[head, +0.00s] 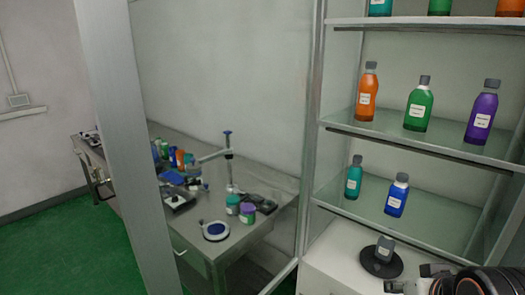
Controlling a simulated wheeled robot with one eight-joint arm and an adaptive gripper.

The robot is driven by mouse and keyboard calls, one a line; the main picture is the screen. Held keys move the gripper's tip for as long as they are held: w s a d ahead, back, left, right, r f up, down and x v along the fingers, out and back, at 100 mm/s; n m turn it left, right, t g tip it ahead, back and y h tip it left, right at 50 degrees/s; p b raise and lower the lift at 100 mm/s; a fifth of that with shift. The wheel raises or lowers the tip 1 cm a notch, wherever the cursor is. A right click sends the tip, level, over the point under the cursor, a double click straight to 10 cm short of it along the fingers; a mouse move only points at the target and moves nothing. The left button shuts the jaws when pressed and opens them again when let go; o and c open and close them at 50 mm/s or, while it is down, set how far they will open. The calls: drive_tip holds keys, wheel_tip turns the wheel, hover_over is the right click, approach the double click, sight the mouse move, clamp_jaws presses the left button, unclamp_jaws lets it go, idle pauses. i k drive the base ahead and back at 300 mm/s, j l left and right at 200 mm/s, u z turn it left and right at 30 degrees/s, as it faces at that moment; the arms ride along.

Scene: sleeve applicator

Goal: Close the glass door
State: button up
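The glass door (255,85) stands open on the left side of the shelf cabinet. Its wide grey outer frame post (128,150) runs from top to bottom at left, and the hinge side meets the cabinet's front post (315,130). The bench behind shows through the clear pane. Part of my gripper (405,287), dark with metal parts, shows at the bottom right in front of the white cabinet base. It is cut off by the picture edge, and I cannot make out its fingers' opening. It is well apart from the door.
Glass shelves (345,122) hold orange, green, purple, teal and blue bottles. A black disc with a grey block (384,250) sits on the white base (330,270). A metal bench (255,233) with jars and instruments stands behind the door. Green floor (45,250) is clear at left.

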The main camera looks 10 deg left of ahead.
sight(104, 34)
drive_tip(key=j+z, duration=0.15)
drive_tip(key=j, duration=0.3)
drive_tip(key=k+j+z, duration=0.1)
drive_tip(key=j, duration=0.35)
drive_tip(key=k+j+z, duration=0.15)
drive_tip(key=j, duration=0.3)
drive_tip(key=k+j+z, duration=0.15)
drive_tip(key=j, duration=0.3)
drive_tip(key=j+z, duration=0.1)
drive_tip(key=j, duration=0.35)
drive_tip(key=k+j+z, duration=0.15)
drive_tip(key=j, duration=0.25)
drive_tip(key=k+j+z, duration=0.15)
drive_tip(key=j, duration=0.25)
drive_tip(key=k+j+z, duration=0.1)
drive_tip(key=k+j, duration=0.2)
drive_tip(key=j, duration=0.1)
